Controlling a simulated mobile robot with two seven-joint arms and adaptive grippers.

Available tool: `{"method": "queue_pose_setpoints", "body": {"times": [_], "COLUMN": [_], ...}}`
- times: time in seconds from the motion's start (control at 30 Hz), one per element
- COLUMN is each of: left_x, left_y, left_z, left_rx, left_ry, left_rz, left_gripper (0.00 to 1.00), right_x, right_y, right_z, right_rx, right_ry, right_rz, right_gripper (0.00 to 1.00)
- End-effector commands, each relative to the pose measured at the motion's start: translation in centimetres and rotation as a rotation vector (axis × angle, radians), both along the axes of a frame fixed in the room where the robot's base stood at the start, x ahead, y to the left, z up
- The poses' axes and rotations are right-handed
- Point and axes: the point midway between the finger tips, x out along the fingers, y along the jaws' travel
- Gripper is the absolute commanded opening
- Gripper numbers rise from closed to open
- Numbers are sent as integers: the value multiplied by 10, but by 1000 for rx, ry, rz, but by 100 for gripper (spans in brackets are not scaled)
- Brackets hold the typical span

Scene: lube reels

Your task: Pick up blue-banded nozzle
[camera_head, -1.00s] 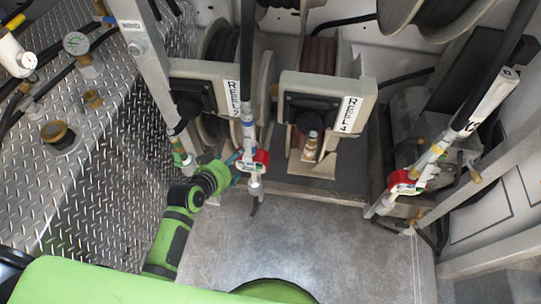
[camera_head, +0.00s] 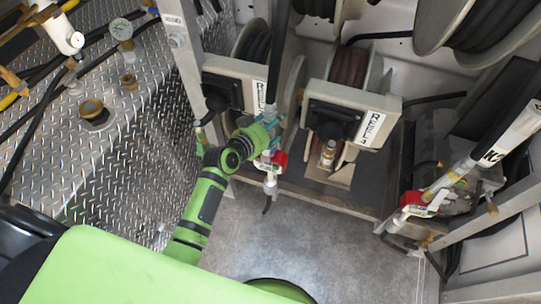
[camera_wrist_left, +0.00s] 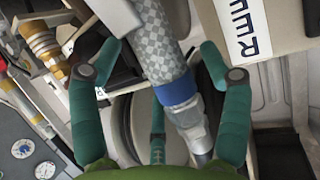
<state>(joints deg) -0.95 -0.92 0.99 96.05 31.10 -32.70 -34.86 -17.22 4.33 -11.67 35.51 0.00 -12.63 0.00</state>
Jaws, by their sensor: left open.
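The blue-banded nozzle hangs in front of the left reel in the head view, with its red and white handle (camera_head: 275,162) low down. My left gripper (camera_head: 273,121) is at the nozzle's upper part, above the handle, and partly hides it. In the left wrist view the blue band (camera_wrist_left: 177,91) circles the nozzle, between a grey checkered sleeve and a metal fitting. The green fingers of my left gripper (camera_wrist_left: 160,50) are spread on either side of the nozzle, with gaps showing. My right gripper is not in view.
Two reel housings stand behind, the right one labelled REEL 4 (camera_head: 352,112). Another red-handled nozzle (camera_head: 416,203) hangs at the right. A diamond-plate panel (camera_head: 120,130) with gauge and fittings is at the left. The grey floor (camera_head: 320,245) in front is clear.

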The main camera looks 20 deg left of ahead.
Motion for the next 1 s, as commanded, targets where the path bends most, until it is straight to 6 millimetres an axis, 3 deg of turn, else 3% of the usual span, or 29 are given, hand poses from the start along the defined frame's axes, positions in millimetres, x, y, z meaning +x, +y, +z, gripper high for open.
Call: {"method": "queue_pose_setpoints", "body": {"times": [0.3,0.5,1.0], "left_x": [4,4,5], "left_y": [-1,-1,-1], "left_z": [-3,-3,11], "left_rx": [0,1,0], "left_ry": [1,1,-8], "left_rz": [1,1,1], "left_gripper": [78,0,0], "right_x": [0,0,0], "right_y": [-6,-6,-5], "right_z": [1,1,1], "right_rx": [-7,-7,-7], "right_ry": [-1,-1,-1], "right_rz": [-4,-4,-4], "right_gripper": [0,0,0]}}
